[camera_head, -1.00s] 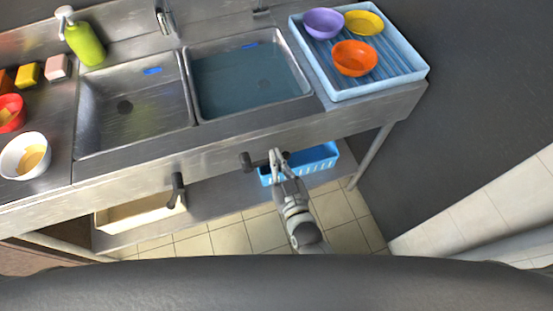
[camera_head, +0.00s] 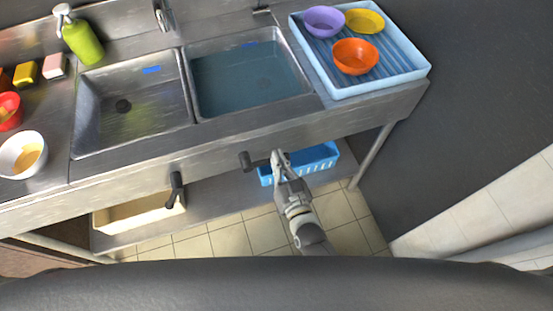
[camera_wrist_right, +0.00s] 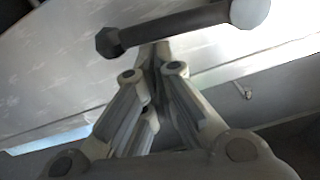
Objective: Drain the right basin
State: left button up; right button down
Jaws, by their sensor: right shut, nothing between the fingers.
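The right basin (camera_head: 250,82) holds bluish water, with a blue mark on its back wall. A dark lever handle (camera_head: 250,162) sticks out from the sink's front below this basin. It also shows in the right wrist view as a dark bar with thick ends (camera_wrist_right: 180,27). My right gripper (camera_head: 279,158) is shut and empty, its fingertips at the right end of the handle. In the wrist view the fingertips (camera_wrist_right: 153,52) lie just under the bar; I cannot tell whether they touch it. My left gripper is not in view.
The left basin (camera_head: 130,105) is empty with a dark drain. A second handle (camera_head: 176,190) sits below it. A blue basket (camera_head: 312,165) and a cream bin (camera_head: 140,212) stand on the lower shelf. A blue tray (camera_head: 413,73) with bowls is at the right.

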notch_tip(320, 180, down, 8)
jog(key=a+m+b, duration=0.1)
jog(key=m+b, duration=0.6)
jog(key=m, duration=0.1)
jog(key=shift+s+r+m+b, duration=0.2)
jog(key=shift+m+b, duration=0.1)
jog(key=shift+a, duration=0.1)
dwell(0.3)
